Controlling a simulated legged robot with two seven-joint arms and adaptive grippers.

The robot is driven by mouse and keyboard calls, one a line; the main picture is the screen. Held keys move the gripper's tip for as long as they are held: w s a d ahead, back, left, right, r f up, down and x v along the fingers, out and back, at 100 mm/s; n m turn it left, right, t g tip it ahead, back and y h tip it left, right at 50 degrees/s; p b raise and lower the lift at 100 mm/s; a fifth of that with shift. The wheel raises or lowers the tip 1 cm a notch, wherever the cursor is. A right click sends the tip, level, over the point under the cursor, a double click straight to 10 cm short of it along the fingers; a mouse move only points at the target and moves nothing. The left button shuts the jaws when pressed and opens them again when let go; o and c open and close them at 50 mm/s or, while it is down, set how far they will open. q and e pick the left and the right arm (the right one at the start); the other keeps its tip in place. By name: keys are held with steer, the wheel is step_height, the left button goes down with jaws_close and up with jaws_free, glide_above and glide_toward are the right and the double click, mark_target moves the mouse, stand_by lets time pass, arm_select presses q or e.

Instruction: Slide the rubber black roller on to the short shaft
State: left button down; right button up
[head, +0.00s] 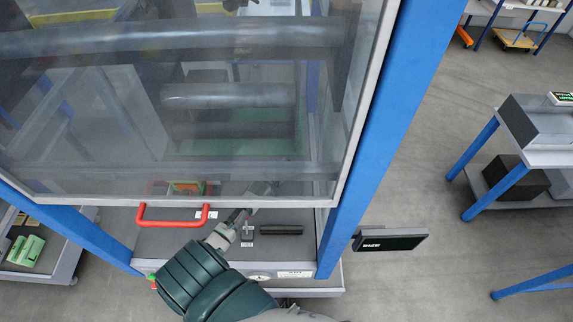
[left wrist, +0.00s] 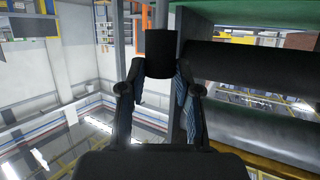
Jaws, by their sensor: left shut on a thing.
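The black rubber roller (left wrist: 162,54) is a short dark cylinder between the fingertips of my left gripper (left wrist: 161,74) in the left wrist view. The gripper is shut on it. A thin grey shaft (left wrist: 161,15) shows right at the roller's far end, roughly in line with it; I cannot tell whether the roller is around the shaft or just short of it. In the head view my left arm reaches up under the glass door, and the gripper (head: 262,189) is small and partly blurred behind the glass. The right gripper is not in view.
Large dark rollers (left wrist: 250,70) lie close to the right of the gripper in the wrist view. The glass door (head: 100,130) has a red handle (head: 172,222). A dark bar (head: 281,230) lies on the front ledge. A blue post (head: 385,120) stands to the right.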

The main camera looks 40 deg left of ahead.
arm_select(q)
steer(key=shift+f+b, duration=1.05)
steer(key=shift+f, duration=0.45)
steer(key=c, duration=0.7)
jaws_free()
steer(key=v, duration=1)
steer(key=shift+s, duration=0.3)
steer(key=shift+s+d+r, duration=0.15)
steer(key=shift+s+r, duration=0.1)
steer(key=shift+s, duration=0.3)
